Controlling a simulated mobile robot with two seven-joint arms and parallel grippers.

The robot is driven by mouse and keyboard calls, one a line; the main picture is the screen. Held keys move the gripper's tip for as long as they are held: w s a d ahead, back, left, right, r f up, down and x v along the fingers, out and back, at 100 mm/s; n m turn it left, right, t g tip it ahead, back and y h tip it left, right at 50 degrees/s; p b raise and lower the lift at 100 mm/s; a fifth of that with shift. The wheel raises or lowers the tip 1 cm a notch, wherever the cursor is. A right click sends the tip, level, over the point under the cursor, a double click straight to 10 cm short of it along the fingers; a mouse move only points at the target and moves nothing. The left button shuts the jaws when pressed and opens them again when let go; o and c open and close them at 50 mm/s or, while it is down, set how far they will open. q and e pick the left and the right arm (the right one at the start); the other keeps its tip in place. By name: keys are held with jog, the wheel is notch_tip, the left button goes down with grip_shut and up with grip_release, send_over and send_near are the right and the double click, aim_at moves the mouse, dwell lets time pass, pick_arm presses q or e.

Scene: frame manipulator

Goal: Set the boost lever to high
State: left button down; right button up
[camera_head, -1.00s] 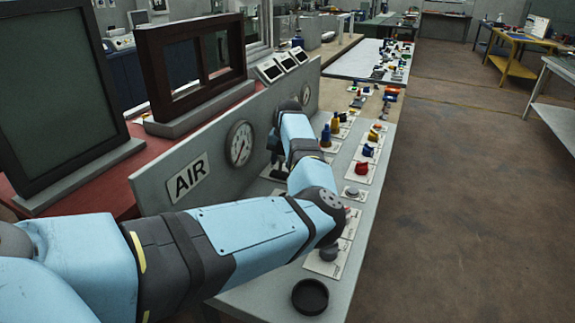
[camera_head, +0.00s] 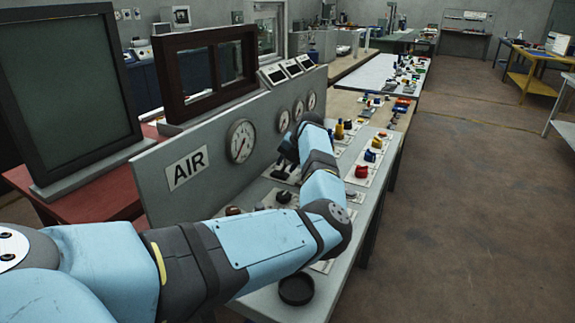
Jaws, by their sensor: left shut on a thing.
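My left arm reaches across the grey control panel, and its gripper (camera_head: 284,168) points down at the panel's back part, below the gauges. The gripper is shut on a small dark part there, which seems to be the boost lever. The wrist and fingers mostly hide the handle, and its label and exact setting cannot be read. My right gripper is not in view.
A black knob (camera_head: 284,197) and a brown knob (camera_head: 233,210) stand in front of the gripper. A black round dish (camera_head: 296,289) lies near the front. Free floor (camera_head: 465,210) is at right.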

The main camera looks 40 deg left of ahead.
pick_arm(q)
jog(key=shift+d+f+y, duration=0.15)
jog(key=shift+d+y, duration=0.05)
jog(key=shift+y, duration=0.3)
jog(key=c, duration=0.7)
grip_release()
jog(key=shift+w+d, duration=0.1)
jog(key=shift+c, duration=0.2)
jog(key=v, duration=1.3)
jog(key=shift+w+d+r, duration=0.25)
jog(key=shift+f, duration=0.1)
